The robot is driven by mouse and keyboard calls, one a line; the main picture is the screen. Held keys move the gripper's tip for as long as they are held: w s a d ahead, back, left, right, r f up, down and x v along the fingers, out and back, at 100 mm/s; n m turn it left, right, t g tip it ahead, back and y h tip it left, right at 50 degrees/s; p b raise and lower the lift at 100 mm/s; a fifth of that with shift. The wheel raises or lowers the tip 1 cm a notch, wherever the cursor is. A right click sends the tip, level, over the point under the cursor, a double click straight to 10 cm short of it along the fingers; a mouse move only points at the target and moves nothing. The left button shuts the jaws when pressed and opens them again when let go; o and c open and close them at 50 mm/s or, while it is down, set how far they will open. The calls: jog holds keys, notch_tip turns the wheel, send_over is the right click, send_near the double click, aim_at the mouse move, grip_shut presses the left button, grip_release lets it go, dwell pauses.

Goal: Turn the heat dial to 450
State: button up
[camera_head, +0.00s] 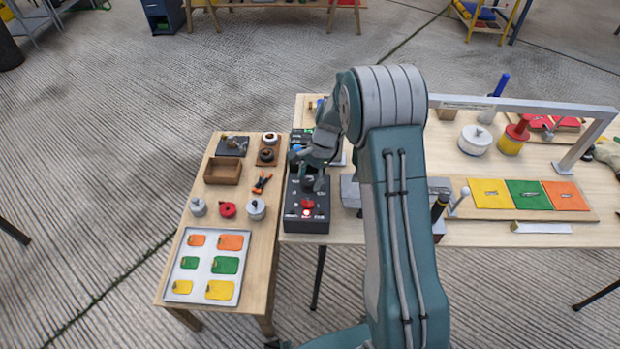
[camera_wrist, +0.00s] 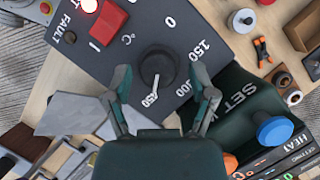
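The heat dial (camera_wrist: 157,68) is a round black knob on a dark control panel (camera_wrist: 100,58). Its white pointer mark faces the lower side of the wrist picture, toward the number that looks like 450. The 0 and 150 marks show at its upper right. My gripper (camera_wrist: 162,82) is open, with one finger on each side of the dial; I cannot tell whether either finger touches it. In the head view my gripper (camera_head: 312,180) is low over the panel (camera_head: 294,208) and hides the dial.
A red switch (camera_wrist: 107,22) and a lit red lamp (camera_wrist: 89,5) sit on the panel near the dial. A dark unit with a blue knob (camera_wrist: 275,132) stands close on the right in the wrist view. A side table with a tray (camera_head: 210,265) is at left.

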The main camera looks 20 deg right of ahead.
jog(key=shift+r, duration=0.15)
jog(key=v, duration=1.1)
jog(key=shift+w+r, duration=0.15)
jog(key=shift+r, duration=0.2)
jog(key=shift+d, duration=0.15)
